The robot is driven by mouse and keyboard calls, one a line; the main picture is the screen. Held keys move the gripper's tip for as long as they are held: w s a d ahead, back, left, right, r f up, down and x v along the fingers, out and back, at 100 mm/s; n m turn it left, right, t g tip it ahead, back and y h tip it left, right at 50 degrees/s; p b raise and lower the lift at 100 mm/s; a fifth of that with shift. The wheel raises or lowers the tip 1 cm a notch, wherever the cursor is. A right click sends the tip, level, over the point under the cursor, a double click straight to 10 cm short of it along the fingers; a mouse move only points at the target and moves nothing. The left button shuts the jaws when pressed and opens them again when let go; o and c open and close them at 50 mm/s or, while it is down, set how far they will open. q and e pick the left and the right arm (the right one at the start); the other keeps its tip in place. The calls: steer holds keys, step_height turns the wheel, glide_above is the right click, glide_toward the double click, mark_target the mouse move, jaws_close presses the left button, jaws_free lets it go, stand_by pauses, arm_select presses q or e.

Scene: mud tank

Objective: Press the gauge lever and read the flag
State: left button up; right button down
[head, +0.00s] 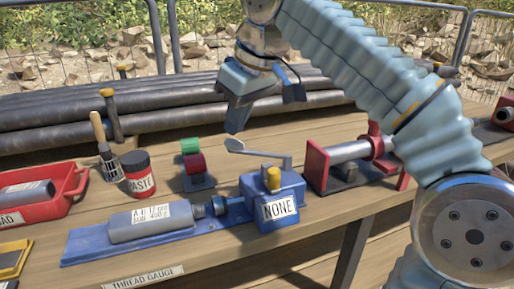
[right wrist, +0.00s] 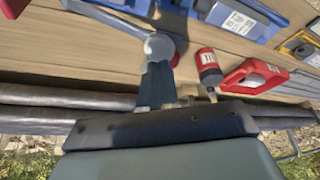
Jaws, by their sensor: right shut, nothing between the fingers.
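The blue thread gauge (head: 272,196) stands on the bench, with a yellow knob on it and a front plate (head: 279,208) reading "NONE". Its grey lever (head: 262,154) extends left above the block and ends in a flat pad. A grey labelled cylinder (head: 152,221) lies on the gauge's blue base (head: 85,247), its right end at the gauge's spindle. My right gripper (head: 236,126) is shut and empty, pointing down just above the lever pad. In the right wrist view, its fingertips (right wrist: 157,66) overlap the round pad (right wrist: 159,46); I cannot tell whether they touch. My left gripper is not in view.
A red paste jar (head: 138,174), a brush (head: 105,148) and a stand with green and red rollers (head: 195,165) are left of the lever. A red tray (head: 70,185) is far left. A red clamp frame (head: 317,165) stands close right. Dark pipes (head: 170,110) lie behind.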

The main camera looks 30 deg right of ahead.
mark_target(238, 143)
steer(key=shift+f+b, duration=1.15)
steer(key=shift+f, duration=0.25)
steer(key=shift+f+b, duration=0.8)
steer(key=shift+f, duration=0.25)
step_height(238, 143, up, 6)
steer(key=p, duration=0.6)
steer(key=shift+r, duration=2.55)
